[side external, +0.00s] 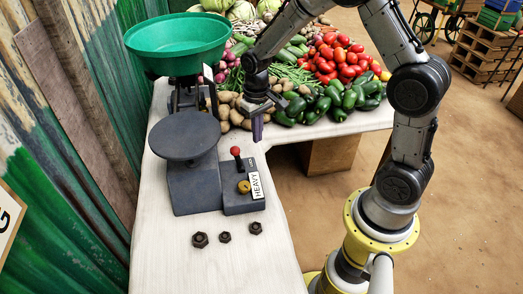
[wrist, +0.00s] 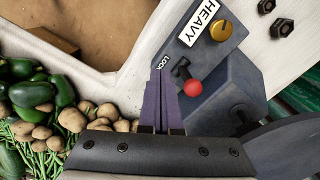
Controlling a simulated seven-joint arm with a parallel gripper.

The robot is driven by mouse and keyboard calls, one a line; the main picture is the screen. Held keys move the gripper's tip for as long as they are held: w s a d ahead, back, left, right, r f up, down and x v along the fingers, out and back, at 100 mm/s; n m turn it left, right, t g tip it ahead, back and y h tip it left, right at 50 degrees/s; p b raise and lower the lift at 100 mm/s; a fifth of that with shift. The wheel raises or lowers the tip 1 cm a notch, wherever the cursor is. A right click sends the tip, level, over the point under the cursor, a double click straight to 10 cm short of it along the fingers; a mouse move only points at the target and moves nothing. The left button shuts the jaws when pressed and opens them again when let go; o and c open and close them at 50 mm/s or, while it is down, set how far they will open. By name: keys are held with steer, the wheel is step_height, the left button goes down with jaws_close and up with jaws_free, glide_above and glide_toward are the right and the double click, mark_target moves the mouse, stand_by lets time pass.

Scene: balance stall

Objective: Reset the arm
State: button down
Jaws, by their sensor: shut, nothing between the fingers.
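My gripper (side external: 257,128) hangs above the white table (side external: 270,245), just behind the scale's control box and near the vegetables. Its purple fingers are closed together with nothing between them; they also show in the wrist view (wrist: 164,103). The balance scale (side external: 192,185) has a dark round plate and a green pan (side external: 178,45) raised at the back. On its box are a red-knobbed lever (side external: 236,152), a yellow knob (side external: 244,187) and a HEAVY label (side external: 256,185). In the wrist view the red knob (wrist: 193,88) is just right of the fingertips, apart from them in the picture.
Several dark nuts, one of them a middle nut (side external: 225,237), lie in front of the scale. Potatoes, cucumbers (side external: 350,97), tomatoes (side external: 345,60) and cabbages are heaped behind my gripper. A corrugated wall (side external: 60,200) stands at left. Open floor lies to the right.

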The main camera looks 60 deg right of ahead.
steer(key=s+a+r+n+t, duration=0.1)
steer(key=s+a+r+t, duration=0.15)
steer(key=r, duration=0.65)
steer(key=s+a+r+t, duration=0.2)
steer(key=s+r, duration=0.2)
steer(key=r, duration=0.6)
steer(key=s+a+n+t, duration=0.1)
steer(key=s+n, duration=0.1)
steer(key=s, duration=1.3)
steer(key=shift+a, duration=0.2)
